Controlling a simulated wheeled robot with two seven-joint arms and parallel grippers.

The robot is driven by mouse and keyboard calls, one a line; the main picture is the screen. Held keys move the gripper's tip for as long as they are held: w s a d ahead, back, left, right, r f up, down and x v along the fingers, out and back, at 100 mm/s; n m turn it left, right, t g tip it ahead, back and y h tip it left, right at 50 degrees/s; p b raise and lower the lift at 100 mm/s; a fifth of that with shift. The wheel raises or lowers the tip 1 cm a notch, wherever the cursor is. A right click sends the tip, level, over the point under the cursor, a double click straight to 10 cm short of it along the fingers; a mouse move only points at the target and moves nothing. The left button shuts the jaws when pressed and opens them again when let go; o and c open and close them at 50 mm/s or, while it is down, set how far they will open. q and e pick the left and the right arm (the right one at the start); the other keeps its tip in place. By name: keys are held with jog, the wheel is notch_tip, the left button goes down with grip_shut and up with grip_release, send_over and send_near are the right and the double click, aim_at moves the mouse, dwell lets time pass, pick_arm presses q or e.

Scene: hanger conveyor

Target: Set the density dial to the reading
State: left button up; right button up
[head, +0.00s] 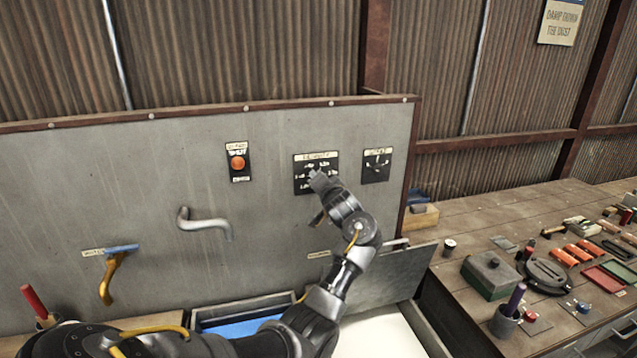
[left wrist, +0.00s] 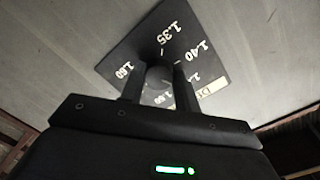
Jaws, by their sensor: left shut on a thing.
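The density dial (head: 303,166) is a black plate with white markings on the grey panel, left of a smaller black dial. In the left wrist view its plate (left wrist: 150,40) carries white numbers, among them 1.35, 1.40 and 1.60; others are partly covered. My left gripper (head: 320,181) reaches up to the dial's face. In the left wrist view its two fingers are shut on the round dark knob (left wrist: 158,77) at the plate's middle. The knob's pointer cannot be made out clearly. My right gripper is not in view.
A smaller dial (head: 376,166) sits close right of the density dial. An orange button (head: 238,162), a bent pipe (head: 206,223) and a yellow lever (head: 114,277) are further left. A cluttered wooden bench (head: 470,232) stands right.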

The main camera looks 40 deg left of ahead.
pick_arm(q)
jog(key=o, duration=0.8)
jog(key=shift+w+d+r, duration=0.15)
jog(key=shift+d+r, duration=0.05)
jog(key=shift+r, duration=0.1)
jog(key=shift+o, duration=0.8)
jog(key=shift+d, duration=0.1)
jog(key=shift+f, duration=0.1)
jog(key=shift+f, duration=0.1)
jog(key=b+v, duration=0.3)
jog(key=v, duration=0.8)
